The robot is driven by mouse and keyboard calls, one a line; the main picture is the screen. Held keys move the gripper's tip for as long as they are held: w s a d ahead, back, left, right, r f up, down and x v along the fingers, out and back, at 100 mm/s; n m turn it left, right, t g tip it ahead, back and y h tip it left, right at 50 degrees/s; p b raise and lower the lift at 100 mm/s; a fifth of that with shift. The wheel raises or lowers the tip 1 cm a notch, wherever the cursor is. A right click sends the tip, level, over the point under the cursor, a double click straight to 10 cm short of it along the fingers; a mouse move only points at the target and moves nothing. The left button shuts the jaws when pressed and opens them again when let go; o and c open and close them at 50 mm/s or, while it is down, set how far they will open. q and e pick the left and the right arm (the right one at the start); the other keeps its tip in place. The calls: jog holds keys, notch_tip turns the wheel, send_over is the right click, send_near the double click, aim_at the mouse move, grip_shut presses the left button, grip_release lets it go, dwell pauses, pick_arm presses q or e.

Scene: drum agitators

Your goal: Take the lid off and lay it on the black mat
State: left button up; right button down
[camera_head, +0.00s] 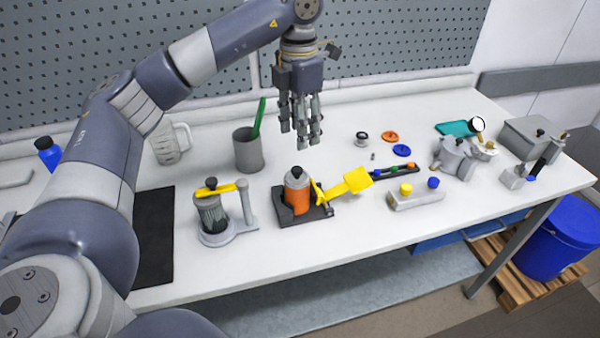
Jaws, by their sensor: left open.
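The black mat (155,240) lies on the table at the left, partly hidden behind my left arm; its visible part is bare. A dark ribbed vessel (211,217) stands upright in a grey stand, with a black knob (211,182) and a yellow bar across its top. An orange container (297,196) with a grey lid (296,174) and a small dark knob stands upright in a black holder. I cannot tell which lid is meant. My left gripper (304,138) is open and empty, pointing down above the table behind the orange container. My right gripper is not in view.
A grey cup (248,154) with a green stick and a glass mug (170,143) stand behind. A yellow scoop-like part (348,184) lies beside the orange container. A metal pot (456,160) and grey box (530,138) stand at the right. The front edge strip is clear.

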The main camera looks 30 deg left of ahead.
pick_arm(q)
send_over(298, 168)
notch_tip(298, 168, down, 5)
jog(key=shift+r+p, duration=0.15)
jog(key=shift+p, duration=0.3)
notch_tip(298, 168, down, 5)
jog(key=shift+r+p, duration=0.1)
jog(key=shift+p, duration=1.05)
jog(key=shift+f, duration=0.4)
jog(key=shift+c, duration=0.6)
jog(key=c, duration=0.8)
